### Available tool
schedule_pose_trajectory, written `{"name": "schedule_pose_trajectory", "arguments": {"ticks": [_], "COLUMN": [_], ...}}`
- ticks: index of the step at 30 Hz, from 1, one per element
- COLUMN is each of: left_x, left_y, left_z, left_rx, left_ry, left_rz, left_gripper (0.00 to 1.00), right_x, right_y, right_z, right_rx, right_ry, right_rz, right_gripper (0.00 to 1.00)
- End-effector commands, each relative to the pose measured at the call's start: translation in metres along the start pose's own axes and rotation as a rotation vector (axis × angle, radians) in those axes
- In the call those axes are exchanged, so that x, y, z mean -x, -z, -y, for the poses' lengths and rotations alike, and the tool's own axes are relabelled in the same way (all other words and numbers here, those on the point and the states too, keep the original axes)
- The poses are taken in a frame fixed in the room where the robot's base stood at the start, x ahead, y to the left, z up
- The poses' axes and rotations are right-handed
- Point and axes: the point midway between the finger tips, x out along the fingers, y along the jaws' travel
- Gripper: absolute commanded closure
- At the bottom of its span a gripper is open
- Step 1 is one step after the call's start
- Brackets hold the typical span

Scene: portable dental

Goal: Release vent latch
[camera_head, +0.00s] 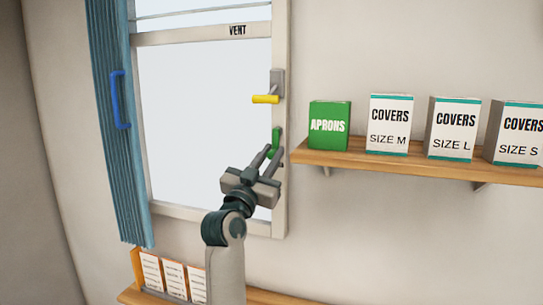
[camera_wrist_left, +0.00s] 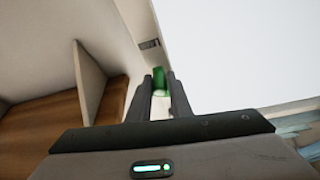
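A window frame (camera_head: 278,190) marked VENT stands in the head view. A green latch lever (camera_head: 276,137) is on its right upright, below a grey catch with a yellow handle (camera_head: 266,99). The yellow handle points left, about level. My left gripper (camera_head: 268,153) reaches up to the green lever, with its fingers on either side of the lever's lower part. In the left wrist view the green lever (camera_wrist_left: 160,80) shows between the fingertips, with a narrow gap between the fingers. Whether they press on it cannot be told. My right gripper is not in view.
A wooden shelf (camera_head: 420,171) to the right holds a green APRONS box (camera_head: 330,126) and several white COVERS boxes. A blue curtain (camera_head: 112,130) with a blue handle (camera_head: 118,98) hangs left. A lower shelf holds an orange-edged holder with white cards (camera_head: 173,279).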

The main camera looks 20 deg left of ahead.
Motion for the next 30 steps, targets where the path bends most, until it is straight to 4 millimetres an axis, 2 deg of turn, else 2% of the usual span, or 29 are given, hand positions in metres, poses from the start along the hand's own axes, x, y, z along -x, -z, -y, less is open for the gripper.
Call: {"name": "schedule_pose_trajectory", "arguments": {"ticks": [16, 30], "left_x": [0.000, 0.001], "left_y": [-0.002, -0.003], "left_z": [-0.001, 0.012], "left_rx": [-0.034, -0.255], "left_ry": [-0.021, -0.113], "left_rz": [0.003, 0.011], "left_gripper": [1.00, 1.00], "right_x": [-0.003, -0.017], "right_y": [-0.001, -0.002], "right_z": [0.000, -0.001], "right_rx": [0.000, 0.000], "right_ry": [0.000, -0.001], "right_rz": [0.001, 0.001], "right_gripper": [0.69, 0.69]}}
